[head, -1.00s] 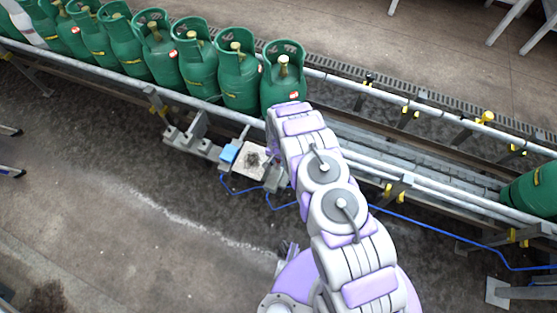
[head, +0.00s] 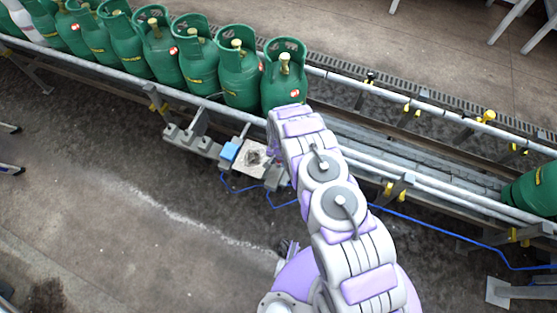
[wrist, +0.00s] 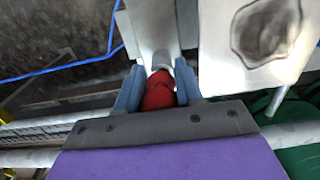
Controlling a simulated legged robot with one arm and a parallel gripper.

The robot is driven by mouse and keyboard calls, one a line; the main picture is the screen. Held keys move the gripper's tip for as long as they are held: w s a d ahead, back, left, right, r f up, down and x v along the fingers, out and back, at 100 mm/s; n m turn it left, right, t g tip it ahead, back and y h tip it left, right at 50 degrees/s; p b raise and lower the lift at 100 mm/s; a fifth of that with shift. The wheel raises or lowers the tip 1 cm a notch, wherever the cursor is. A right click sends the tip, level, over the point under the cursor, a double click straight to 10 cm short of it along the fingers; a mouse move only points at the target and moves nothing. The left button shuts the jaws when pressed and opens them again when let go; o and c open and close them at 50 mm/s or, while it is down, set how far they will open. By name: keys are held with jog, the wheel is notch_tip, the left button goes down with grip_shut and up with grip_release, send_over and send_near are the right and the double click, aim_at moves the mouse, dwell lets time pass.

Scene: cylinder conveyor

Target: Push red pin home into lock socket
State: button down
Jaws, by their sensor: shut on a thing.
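In the wrist view the red pin (wrist: 159,92) sits between the two blue-grey fingers of my gripper (wrist: 158,88), which is shut on it. A grey cylindrical piece shows just beyond the red part, against a pale grey bracket (wrist: 152,30). I cannot tell how deep the pin sits, and the lock socket cannot be made out clearly. In the head view my arm hides the gripper and the pin, which are beside the conveyor's near rail.
Green gas cylinders (head: 285,80) stand in a row on the conveyor (head: 420,175). A blue cable (head: 440,228) runs below the rail. The near floor is open.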

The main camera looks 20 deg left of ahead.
jog(key=shift+d+f, duration=0.15)
jog(key=shift+f, duration=0.7)
jog(key=c, duration=0.6)
grip_release()
jog(key=shift+c, duration=0.2)
jog(key=shift+r, duration=0.1)
notch_tip(320, 180, up, 17)
jog(key=p, duration=0.2)
jog(key=shift+p, duration=0.35)
jog(key=shift+r, duration=0.15)
